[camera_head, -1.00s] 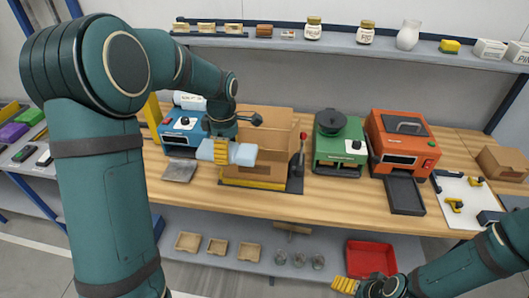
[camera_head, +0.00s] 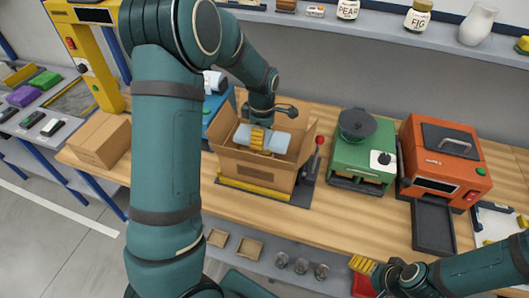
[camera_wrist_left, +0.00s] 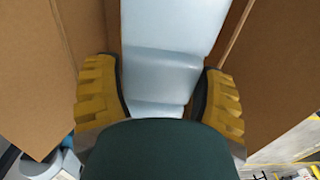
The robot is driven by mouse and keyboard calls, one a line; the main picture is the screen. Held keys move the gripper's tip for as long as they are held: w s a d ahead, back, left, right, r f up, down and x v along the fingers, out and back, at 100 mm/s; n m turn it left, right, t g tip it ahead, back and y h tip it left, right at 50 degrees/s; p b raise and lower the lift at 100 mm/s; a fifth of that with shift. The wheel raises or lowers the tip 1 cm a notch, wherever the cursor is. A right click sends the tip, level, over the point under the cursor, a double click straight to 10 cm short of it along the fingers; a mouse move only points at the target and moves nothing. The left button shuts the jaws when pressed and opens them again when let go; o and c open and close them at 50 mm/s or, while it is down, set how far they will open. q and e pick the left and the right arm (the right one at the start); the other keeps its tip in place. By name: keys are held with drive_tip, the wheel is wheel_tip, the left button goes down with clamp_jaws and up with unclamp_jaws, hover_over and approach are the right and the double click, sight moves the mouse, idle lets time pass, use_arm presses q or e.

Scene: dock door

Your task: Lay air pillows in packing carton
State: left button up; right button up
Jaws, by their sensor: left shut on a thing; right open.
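The open packing carton (camera_head: 255,172) stands on the wooden bench with its flaps spread. My left gripper (camera_head: 262,140) is shut on a pale blue air pillow (camera_head: 279,142) and holds it at the carton's mouth. In the left wrist view, the yellow fingers (camera_wrist_left: 160,95) grip the pillow (camera_wrist_left: 165,40) on both sides, with brown cardboard around it. The inside bottom of the carton is hidden, so I cannot tell whether the pillow touches anything below. My right gripper (camera_head: 364,265) is open and empty, low in front of the bench.
A red-knobbed lever (camera_head: 319,140) stands right of the carton. Further right are a green machine (camera_head: 362,155) and an orange machine (camera_head: 440,160) with a dark tray. A closed carton (camera_head: 101,138) sits at the bench's left end, near a yellow post.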

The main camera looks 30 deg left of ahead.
use_arm(q)
wheel_tip(320, 180, down, 6)
drive_tip(key=shift+r, duration=0.1)
idle(0.4)
drive_tip(key=shift+f+b, duration=0.4)
drive_tip(key=shift+f, duration=0.1)
drive_tip(key=o, duration=0.8)
drive_tip(key=shift+r, duration=0.15)
wheel_tip(320, 180, up, 13)
drive_tip(key=shift+f+p, duration=0.15)
drive_tip(key=shift+p, duration=0.35)
